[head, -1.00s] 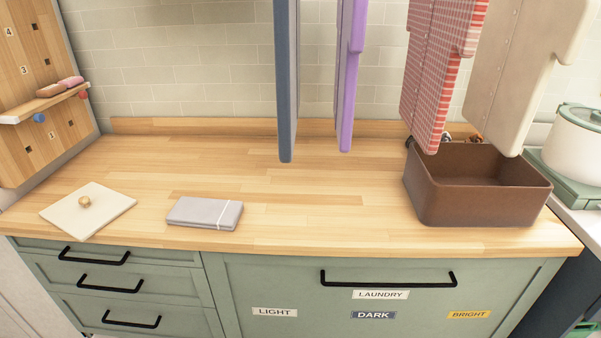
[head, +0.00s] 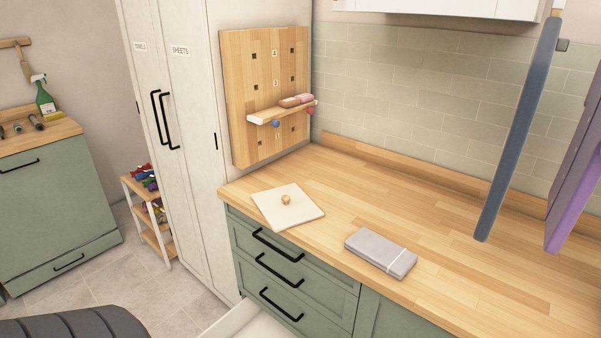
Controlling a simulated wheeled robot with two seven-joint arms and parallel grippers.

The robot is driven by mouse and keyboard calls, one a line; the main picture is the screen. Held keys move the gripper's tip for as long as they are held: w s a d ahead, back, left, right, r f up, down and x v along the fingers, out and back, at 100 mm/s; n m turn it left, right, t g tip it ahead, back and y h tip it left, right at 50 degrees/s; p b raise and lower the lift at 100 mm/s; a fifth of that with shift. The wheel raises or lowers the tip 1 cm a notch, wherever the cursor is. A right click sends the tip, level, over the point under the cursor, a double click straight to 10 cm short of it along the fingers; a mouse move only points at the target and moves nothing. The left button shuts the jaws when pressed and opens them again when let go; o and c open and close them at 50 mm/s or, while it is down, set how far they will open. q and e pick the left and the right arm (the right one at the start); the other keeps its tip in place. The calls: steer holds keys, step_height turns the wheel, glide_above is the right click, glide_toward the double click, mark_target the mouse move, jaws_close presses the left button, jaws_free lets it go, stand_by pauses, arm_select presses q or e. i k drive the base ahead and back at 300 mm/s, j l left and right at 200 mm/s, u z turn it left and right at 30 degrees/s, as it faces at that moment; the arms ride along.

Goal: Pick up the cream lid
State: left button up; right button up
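The cream lid (head: 298,212) is a flat square with a small round wooden knob (head: 286,199) on top. It lies flat near the left end of the wooden counter, close to the front edge above the drawers. Nothing covers it. Neither of my grippers shows in the head view.
A folded grey towel (head: 381,253) lies right of the lid. A blue-grey towel (head: 518,130) and a purple towel (head: 576,190) hang above the counter (head: 400,200) at right. A wooden pegboard (head: 262,85) with a small shelf stands behind the lid. A white cabinet (head: 185,100) is at left.

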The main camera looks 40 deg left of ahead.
mark_target(284, 208)
steer(key=u, duration=1.3)
steer(key=k+l+u, duration=0.5)
steer(key=l+u, duration=0.15)
steer(key=l, duration=0.15)
